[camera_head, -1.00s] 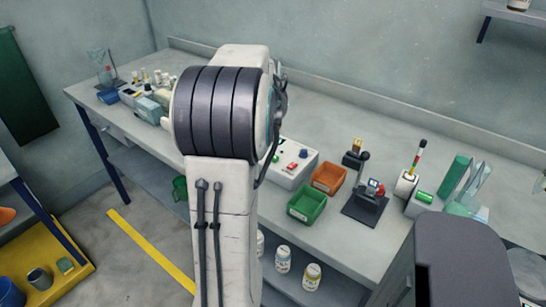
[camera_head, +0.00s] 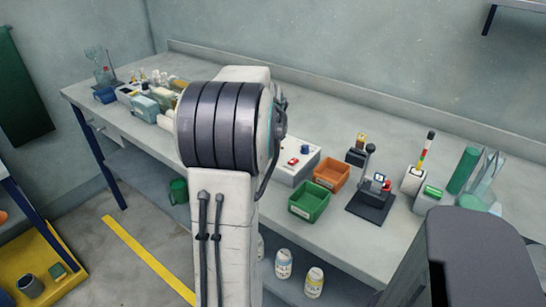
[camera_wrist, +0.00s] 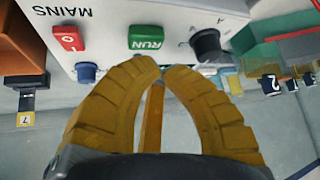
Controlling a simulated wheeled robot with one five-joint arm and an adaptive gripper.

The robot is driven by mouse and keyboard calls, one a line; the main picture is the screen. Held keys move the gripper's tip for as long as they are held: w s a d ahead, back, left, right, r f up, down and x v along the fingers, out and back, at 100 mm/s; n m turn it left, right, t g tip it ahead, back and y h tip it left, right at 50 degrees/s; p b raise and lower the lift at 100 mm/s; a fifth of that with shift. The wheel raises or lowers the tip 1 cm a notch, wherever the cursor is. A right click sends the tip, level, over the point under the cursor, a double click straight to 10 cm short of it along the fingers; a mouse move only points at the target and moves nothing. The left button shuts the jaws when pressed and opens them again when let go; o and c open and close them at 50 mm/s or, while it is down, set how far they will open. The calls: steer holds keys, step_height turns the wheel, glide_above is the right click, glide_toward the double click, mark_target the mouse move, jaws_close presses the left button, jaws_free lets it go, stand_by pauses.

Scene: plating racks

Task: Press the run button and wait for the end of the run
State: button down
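The control box (camera_wrist: 110,15) shows upside down in the wrist view, with a green button marked RUN (camera_wrist: 146,37). A red rocker switch (camera_wrist: 68,38) marked MAINS, a black knob (camera_wrist: 207,45) and a blue knob (camera_wrist: 86,72) are on the same box. My gripper (camera_wrist: 162,68) has its two yellow fingers curved together, tips meeting or almost meeting, with nothing seen held. The tips appear close to the RUN button; whether they touch it cannot be told. In the head view, my arm hides part of the box (camera_head: 308,152) and the RUN button.
A green bin (camera_head: 309,202) and an orange bin (camera_head: 331,173) stand right of the box. A dark stand (camera_head: 371,203) and a signal tower (camera_head: 426,151) are farther right. Bottles and small boxes (camera_head: 145,105) crowd the bench's left part. Jars (camera_head: 314,281) stand on the lower shelf.

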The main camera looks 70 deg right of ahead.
steer(key=shift+f+b, duration=0.95)
steer(key=shift+f, duration=0.05)
stand_by(2.3)
steer(key=shift+r, duration=0.2)
steer(key=shift+r+p, duration=0.75)
steer(key=shift+r, duration=0.1)
steer(key=shift+r+p, duration=1.95)
steer(key=shift+r, duration=0.55)
steer(key=shift+a+f, duration=0.1)
